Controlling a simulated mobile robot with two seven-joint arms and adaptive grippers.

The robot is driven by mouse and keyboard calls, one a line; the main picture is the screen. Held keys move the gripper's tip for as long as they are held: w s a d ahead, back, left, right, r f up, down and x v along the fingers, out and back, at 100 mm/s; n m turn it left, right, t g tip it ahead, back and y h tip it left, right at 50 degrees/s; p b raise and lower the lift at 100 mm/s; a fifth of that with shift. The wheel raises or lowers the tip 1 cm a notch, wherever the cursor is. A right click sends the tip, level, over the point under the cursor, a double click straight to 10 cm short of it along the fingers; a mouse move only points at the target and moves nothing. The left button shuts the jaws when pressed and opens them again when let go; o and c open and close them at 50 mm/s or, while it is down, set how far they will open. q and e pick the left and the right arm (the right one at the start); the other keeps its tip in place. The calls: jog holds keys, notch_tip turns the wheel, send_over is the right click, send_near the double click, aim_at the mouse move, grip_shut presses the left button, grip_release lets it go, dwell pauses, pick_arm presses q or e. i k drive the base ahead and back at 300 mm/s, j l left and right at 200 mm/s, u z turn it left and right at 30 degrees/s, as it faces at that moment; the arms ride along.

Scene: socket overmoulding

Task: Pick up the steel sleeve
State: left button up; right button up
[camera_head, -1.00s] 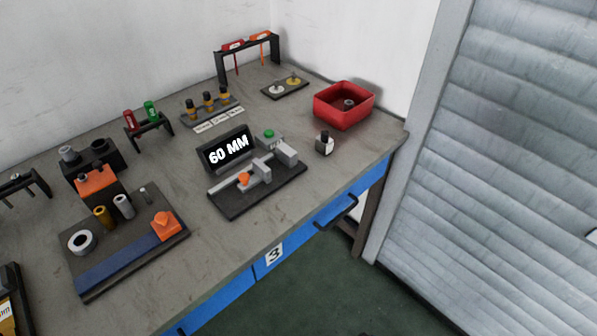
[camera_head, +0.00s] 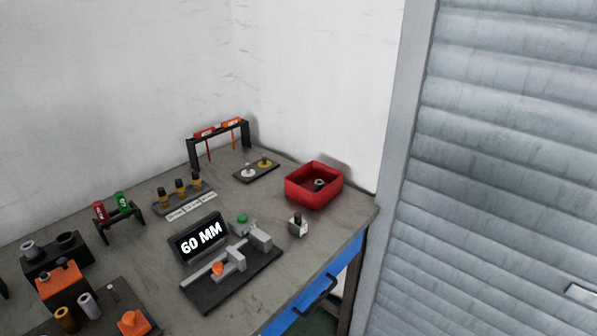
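A steel-coloured sleeve (camera_head: 89,306) stands upright on the dark board at the lower left, beside a brass-coloured sleeve (camera_head: 67,319). Another grey cylindrical piece (camera_head: 29,249) sits in a black block (camera_head: 50,262) at the left. A small grey ring-like part (camera_head: 319,185) lies in the red bin (camera_head: 314,196) at the back right. I cannot tell for certain which of these grey parts is the steel sleeve of the task. Neither of my grippers shows in the view.
A measuring fixture (camera_head: 232,280) with a "60 MM" display (camera_head: 201,238) stands mid-table. A black-and-white part (camera_head: 297,225) is near the right edge. Racks (camera_head: 119,218) and a tool stand (camera_head: 219,137) line the back. A shutter (camera_head: 515,170) is at the right.

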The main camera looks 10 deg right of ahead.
aim_at(29, 248)
jog(key=u, duration=1.25)
